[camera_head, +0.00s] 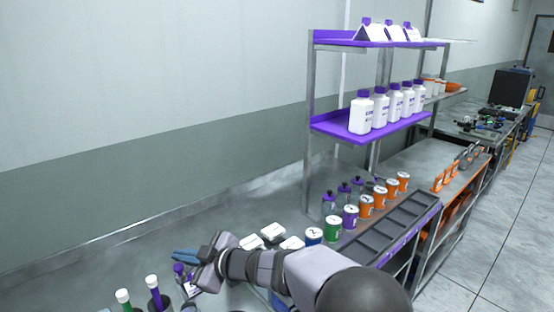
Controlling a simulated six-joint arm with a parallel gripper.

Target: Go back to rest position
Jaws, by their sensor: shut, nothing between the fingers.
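My grey arm reaches in from the bottom right over the metal worktop (110,262). My gripper (201,274) is at its left end, low over the worktop and shut with nothing held. Its fingertips are small and hard to make out here. A purple-capped item (179,269) is close beside it, and I cannot tell whether they touch. A blue item (186,256) lies just to the left of the gripper.
A purple shelf (330,124) holds white bottles (361,112). The worktop's back left is clear.

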